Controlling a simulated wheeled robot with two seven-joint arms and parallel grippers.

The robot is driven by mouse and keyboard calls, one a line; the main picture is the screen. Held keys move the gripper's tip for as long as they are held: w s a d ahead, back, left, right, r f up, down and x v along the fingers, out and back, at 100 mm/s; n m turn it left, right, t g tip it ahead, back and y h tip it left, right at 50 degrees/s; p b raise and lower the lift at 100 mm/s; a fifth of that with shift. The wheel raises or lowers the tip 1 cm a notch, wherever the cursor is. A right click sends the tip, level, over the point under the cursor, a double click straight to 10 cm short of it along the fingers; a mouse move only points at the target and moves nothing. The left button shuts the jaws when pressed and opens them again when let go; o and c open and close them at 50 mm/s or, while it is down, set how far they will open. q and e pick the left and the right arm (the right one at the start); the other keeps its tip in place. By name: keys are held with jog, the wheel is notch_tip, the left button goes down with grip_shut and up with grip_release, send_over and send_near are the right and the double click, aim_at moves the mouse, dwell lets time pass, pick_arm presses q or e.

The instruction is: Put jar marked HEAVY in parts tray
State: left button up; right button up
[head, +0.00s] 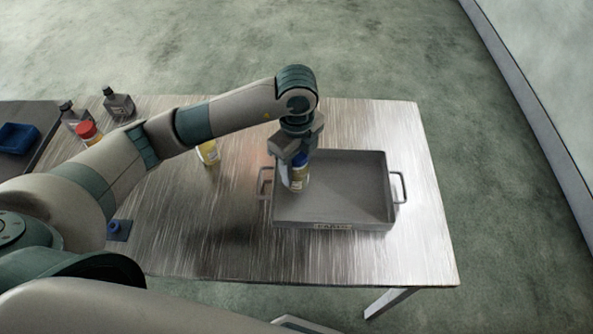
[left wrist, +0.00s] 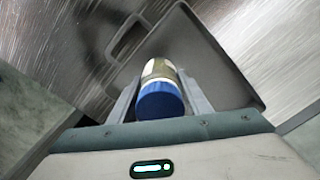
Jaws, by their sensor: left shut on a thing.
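My left gripper (head: 293,165) is shut on a jar (head: 298,177) with a blue lid and a pale label. The jar is upright or nearly so, over the left part of the parts tray (head: 345,217). In the left wrist view the jar's blue lid (left wrist: 160,101) sits between the two fingers, with the grey tray (left wrist: 212,50) below it. I cannot read the jar's label, and I cannot tell whether its base touches the tray floor. The tray is grey, empty on its right side, with a handle at each end. My right gripper is not in view.
A yellow-labelled container (head: 208,152) stands behind my left arm on the table (head: 200,240). Dark bottles (head: 118,103) and a red-capped jar (head: 88,132) stand at the far left, near a blue bin (head: 17,138). A small blue item (head: 118,229) lies at the table's left front.

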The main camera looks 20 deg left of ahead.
aim_at(297, 174)
pick_arm(q)
notch_tip(297, 174, down, 2)
jog(key=shift+f+p, duration=0.25)
jog(key=shift+p, duration=0.1)
jog(key=shift+f, duration=0.25)
jog(key=o, duration=1.2)
jog(key=shift+c, duration=0.2)
jog(key=shift+r, duration=0.1)
